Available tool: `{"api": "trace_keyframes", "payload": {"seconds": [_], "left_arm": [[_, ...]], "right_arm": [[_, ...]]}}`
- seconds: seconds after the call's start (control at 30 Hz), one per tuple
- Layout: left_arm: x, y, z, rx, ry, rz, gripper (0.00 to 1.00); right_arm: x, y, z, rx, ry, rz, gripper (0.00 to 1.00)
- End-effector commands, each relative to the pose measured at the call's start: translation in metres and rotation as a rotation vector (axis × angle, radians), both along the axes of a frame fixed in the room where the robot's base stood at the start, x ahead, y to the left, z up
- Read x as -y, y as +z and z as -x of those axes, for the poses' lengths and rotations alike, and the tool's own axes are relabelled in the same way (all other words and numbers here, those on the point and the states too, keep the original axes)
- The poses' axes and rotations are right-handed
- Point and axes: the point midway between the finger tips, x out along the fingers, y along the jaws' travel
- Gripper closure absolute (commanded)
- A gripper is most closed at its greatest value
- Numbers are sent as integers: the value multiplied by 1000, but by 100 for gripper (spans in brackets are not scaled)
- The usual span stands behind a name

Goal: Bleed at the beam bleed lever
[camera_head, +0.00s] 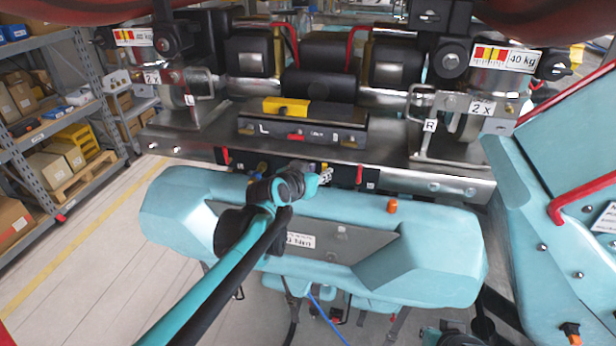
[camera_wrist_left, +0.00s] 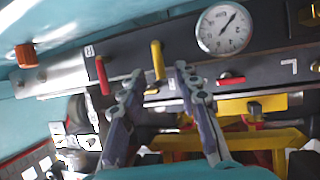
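My left gripper (camera_head: 318,182) is at the dark front panel of the beam (camera_head: 398,183), above the teal bumper. In the left wrist view its two fingers (camera_wrist_left: 160,74) are apart. A yellow lever (camera_wrist_left: 156,58) shows in the gap between the fingertips; I cannot tell whether either finger touches it. A red lever (camera_wrist_left: 102,75) stands just left of the fingers in that view; it also shows in the head view (camera_head: 359,174). I cannot read which lever is marked as the bleed lever. In the head view the gripper hides much of the panel. My right gripper is not in view.
A round gauge (camera_wrist_left: 224,29) sits on the panel close to the fingers. An orange knob (camera_head: 393,207) is on the teal bumper (camera_head: 190,205). Another red lever (camera_head: 225,157) is farther left. A teal body with a red rail (camera_head: 560,208) stands at right; shelves (camera_head: 60,130) at left.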

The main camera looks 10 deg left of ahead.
Motion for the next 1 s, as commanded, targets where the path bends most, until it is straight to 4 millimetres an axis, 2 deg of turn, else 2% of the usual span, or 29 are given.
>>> {"api": "trace_keyframes", "payload": {"seconds": [0.2, 0.4, 0.6, 0.9, 1.0], "left_arm": [[-12, 17, 43, -1, 2, 1, 68], [-20, 30, 71, -1, 2, 0, 68], [-23, 35, 84, -1, 0, 1, 68], [-23, 36, 85, -1, 0, 1, 68], [-22, 27, 88, -9, 0, 1, 68]], "right_arm": [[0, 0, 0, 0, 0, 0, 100], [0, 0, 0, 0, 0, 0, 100], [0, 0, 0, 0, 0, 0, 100], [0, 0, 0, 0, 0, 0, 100], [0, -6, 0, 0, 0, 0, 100]]}}
